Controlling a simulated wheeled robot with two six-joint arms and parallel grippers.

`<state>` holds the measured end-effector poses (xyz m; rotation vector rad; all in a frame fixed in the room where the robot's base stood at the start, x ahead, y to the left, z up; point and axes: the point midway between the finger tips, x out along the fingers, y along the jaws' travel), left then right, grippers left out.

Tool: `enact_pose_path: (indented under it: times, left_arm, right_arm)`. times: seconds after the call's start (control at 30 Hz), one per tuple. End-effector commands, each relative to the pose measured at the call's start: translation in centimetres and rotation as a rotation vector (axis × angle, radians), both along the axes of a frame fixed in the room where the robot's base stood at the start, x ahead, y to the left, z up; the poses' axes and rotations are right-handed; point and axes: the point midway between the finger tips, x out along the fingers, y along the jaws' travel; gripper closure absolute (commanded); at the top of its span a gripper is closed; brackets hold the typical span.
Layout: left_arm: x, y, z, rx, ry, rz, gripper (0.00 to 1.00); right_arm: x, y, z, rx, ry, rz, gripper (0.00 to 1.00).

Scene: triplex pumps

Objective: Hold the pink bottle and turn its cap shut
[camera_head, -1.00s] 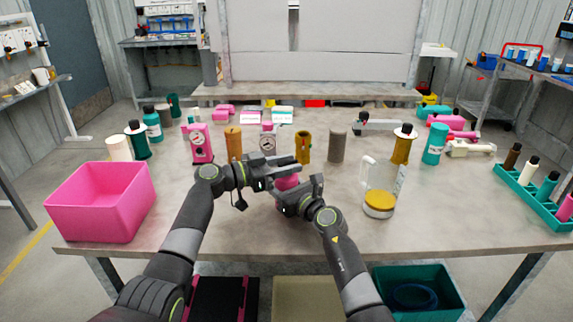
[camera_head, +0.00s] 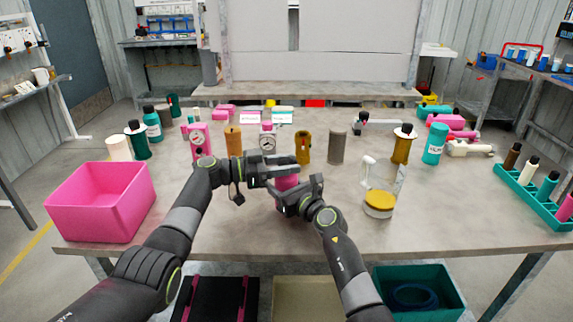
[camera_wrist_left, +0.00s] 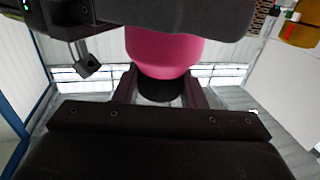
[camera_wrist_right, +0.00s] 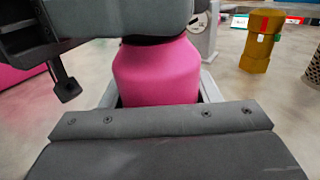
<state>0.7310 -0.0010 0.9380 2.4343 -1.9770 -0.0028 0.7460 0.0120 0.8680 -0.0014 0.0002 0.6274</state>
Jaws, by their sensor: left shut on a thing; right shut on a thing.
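The pink bottle (camera_head: 287,183) is above the table's middle, partly hidden by both grippers in the head view. My right gripper (camera_head: 299,193) is shut on its body; the right wrist view shows the pink body (camera_wrist_right: 157,75) between the fingers. The dark cap (camera_wrist_left: 160,89) shows between my left fingers in the left wrist view. My left gripper (camera_head: 282,170) is shut on that cap, above the right gripper. In the head view the cap is hidden behind the left fingers. I cannot tell how tightly the cap sits.
A pink bin (camera_head: 100,202) stands at the left. Several bottles, cylinders and gauges line the back, including a brown cylinder (camera_head: 233,141). A teal rack (camera_head: 535,196) is at the right. The front middle is clear.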

Motion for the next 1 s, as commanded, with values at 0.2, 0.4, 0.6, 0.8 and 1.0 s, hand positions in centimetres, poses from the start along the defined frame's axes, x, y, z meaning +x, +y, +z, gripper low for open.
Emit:
enact_pose_path:
  times: [0.2,0.4,0.6,0.8,1.0]
  left_arm:
    - [0.0,0.1,-0.2,0.002,0.002,0.003,0.41]
    - [0.0,0.0,-0.1,0.0,0.001,0.002,0.41]
    - [-0.2,1.3,-0.1,0.001,0.0,0.004,0.41]
    - [-1.0,5.2,-0.2,0.003,0.001,0.006,0.41]
    - [-1.8,9.1,-0.2,0.002,0.001,0.005,0.41]
  right_arm:
    - [0.0,0.1,0.1,0.004,-0.001,0.001,0.71]
    - [0.0,0.0,0.1,0.003,0.0,0.0,0.71]
    - [0.0,0.0,0.1,0.002,-0.001,-0.001,0.71]
    - [0.0,0.0,0.1,0.001,0.0,-0.001,0.71]
    - [0.0,0.0,0.1,0.002,0.0,-0.001,0.71]
